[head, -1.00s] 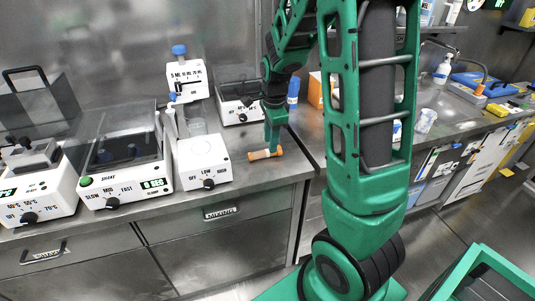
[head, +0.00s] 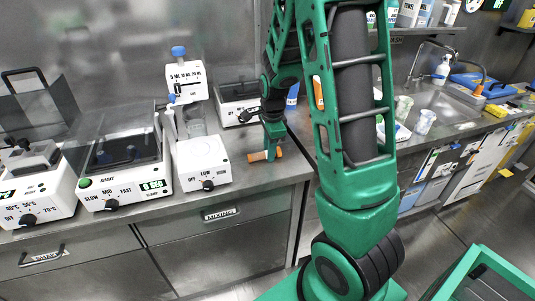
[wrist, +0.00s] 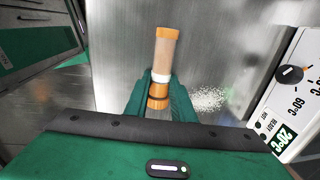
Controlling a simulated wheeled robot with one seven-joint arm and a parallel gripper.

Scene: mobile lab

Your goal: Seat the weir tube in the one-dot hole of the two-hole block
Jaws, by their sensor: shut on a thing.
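An orange-and-tan tube (head: 262,156), which I take to be the weir tube, is near the bench's front edge, right of the OFF/LOW/HIGH device. It is level in the head view. In the wrist view the tube (wrist: 164,52) points away from me, with orange ends and a white band. My gripper (head: 271,151) reaches down over it. In the wrist view my gripper (wrist: 159,98) is shut on its near orange part, one finger on each side. I cannot tell whether the tube touches the bench. I cannot make out the two-hole block or its dots.
The OFF/LOW/HIGH device (head: 203,163), a shaker (head: 122,171) and a heater (head: 33,188) stand to the left. In the wrist view, white grains (wrist: 208,99) lie beside the tube, and a white device (wrist: 291,100) is at right. Clear cups (head: 424,121) stand near the sink.

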